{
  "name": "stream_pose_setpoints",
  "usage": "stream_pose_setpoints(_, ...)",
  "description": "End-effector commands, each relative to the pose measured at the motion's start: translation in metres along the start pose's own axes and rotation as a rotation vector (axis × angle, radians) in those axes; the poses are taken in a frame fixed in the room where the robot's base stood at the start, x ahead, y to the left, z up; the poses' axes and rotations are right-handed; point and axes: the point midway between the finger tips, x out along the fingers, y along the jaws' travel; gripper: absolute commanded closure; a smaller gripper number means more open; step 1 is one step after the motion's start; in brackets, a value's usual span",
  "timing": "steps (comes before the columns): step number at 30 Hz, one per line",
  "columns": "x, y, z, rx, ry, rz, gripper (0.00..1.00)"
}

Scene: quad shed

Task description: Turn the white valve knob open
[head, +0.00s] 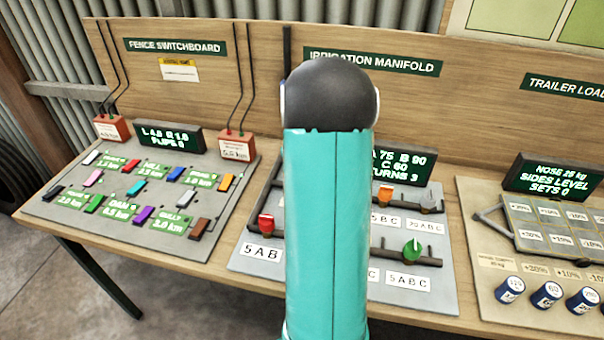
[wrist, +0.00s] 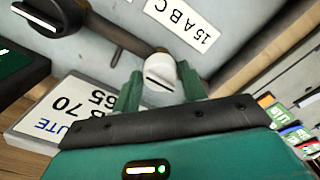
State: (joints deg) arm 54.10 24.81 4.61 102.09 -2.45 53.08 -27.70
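In the wrist view, the white valve knob (wrist: 160,77) sits on a dark pipe and has a dark slot line across its face. My gripper (wrist: 162,85) has its two green fingers on either side of the knob, and they appear to touch it. In the head view, my teal arm hides the gripper and the white knob. The irrigation manifold board (head: 440,291) carries other knobs: a red one (head: 266,223), an orange one (head: 384,196) and a green one (head: 412,250).
The manifold display (head: 405,166) reads TURNS 3. A black knob (wrist: 45,14) is at the wrist view's upper left. A "15 A B C" label (wrist: 183,22) lies beyond the knob. The fence switchboard (head: 72,212) is left; the trailer board (head: 490,281) with blue cylinders (head: 546,294) is right.

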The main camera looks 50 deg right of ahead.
Motion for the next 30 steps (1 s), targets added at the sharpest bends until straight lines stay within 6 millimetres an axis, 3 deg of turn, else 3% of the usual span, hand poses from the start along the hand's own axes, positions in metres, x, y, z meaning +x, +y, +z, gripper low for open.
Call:
stream_pose_setpoints(2, 0.0, 0.0, 0.0, 0.001, 0.0, 0.0, 0.41)
stream_pose_setpoints(14, -0.007, 0.0, 0.0, 0.001, 0.001, 0.001, 0.41)
stream_pose_setpoints(17, -0.02, 0.0, -0.001, 0.001, 0.002, 0.002, 0.41)
stream_pose_setpoints(30, -0.113, 0.0, -0.001, 0.0, 0.002, 0.001, 0.41)
